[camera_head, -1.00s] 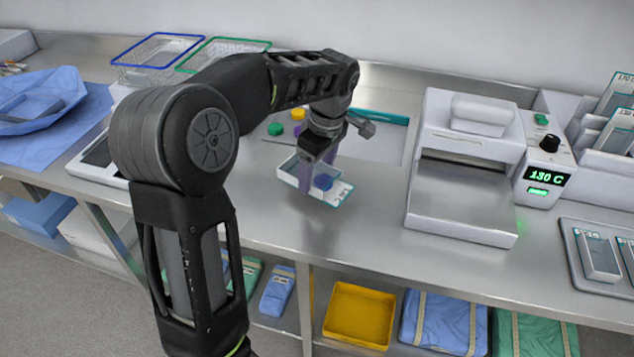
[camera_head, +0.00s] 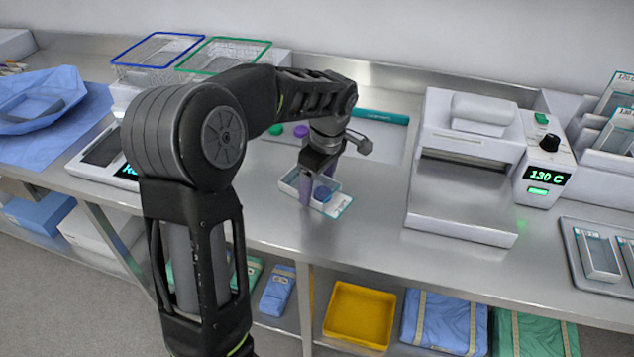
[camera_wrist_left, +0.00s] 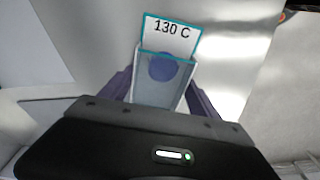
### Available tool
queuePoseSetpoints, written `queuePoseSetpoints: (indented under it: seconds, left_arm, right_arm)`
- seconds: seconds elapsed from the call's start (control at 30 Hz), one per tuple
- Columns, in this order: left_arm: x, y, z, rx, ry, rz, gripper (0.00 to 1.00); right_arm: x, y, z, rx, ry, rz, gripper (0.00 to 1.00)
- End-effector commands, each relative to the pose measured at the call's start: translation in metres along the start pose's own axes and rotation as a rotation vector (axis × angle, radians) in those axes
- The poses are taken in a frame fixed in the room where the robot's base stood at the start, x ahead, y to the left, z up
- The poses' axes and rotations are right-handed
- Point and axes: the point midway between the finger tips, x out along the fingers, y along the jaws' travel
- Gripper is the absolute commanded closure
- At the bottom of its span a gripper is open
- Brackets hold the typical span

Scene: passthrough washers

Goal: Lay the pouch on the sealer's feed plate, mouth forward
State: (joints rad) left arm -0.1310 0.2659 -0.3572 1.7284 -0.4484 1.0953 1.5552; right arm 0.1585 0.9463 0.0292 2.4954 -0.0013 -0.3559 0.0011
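The clear pouch (camera_head: 343,206) has teal edges, a blue disc inside and a flap marked 130 C in the left wrist view (camera_wrist_left: 171,33). My left gripper (camera_head: 318,196) has its purple fingers on opposite sides of the pouch and appears shut on it; the fingers also flank it in the left wrist view (camera_wrist_left: 162,98). The pouch is at or just above the bench; the gap is unclear. The flap end points to the front right. The white sealer (camera_head: 478,130), reading 130 C, stands to the right, its grey feed plate (camera_head: 462,200) bare. My right gripper is not in view.
Bare steel bench (camera_head: 375,225) lies between pouch and sealer. A pale mat (camera_head: 385,140) with a teal strip is behind my gripper. A tray of pouches (camera_head: 600,255) sits right of the sealer. Wire baskets (camera_head: 155,60), a scale and a blue wrap are at left.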

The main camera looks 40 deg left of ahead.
Motion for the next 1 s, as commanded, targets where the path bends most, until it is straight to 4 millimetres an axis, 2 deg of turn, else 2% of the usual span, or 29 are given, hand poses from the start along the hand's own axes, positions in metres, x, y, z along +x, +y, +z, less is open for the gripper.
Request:
queuePoseSetpoints:
  seconds: [0.03, 0.23, 0.47, 0.63, 0.77, 1.0]
  left_arm:
    - [0.000, 0.000, 0.000, 0.000, 0.000, 0.000, 0.24]
    - [0.000, 0.000, 0.000, 0.000, 0.000, 0.000, 0.08]
    - [-0.001, 0.000, 0.000, 0.000, 0.000, 0.000, 0.08]
    - [-0.008, 0.000, 0.000, 0.000, 0.000, 0.001, 0.08]
    - [-0.025, 0.001, -0.001, 0.000, 0.000, 0.003, 0.08]
    - [-0.074, 0.001, -0.001, 0.000, 0.000, 0.004, 0.08]
  right_arm:
    - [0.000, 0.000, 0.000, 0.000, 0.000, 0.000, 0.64]
    - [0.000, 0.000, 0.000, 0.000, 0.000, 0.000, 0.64]
    - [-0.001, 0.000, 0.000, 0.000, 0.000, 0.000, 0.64]
    - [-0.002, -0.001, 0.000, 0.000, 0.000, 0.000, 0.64]
    - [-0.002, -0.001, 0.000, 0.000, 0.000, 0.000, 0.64]
    - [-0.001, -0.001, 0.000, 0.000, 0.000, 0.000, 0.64]
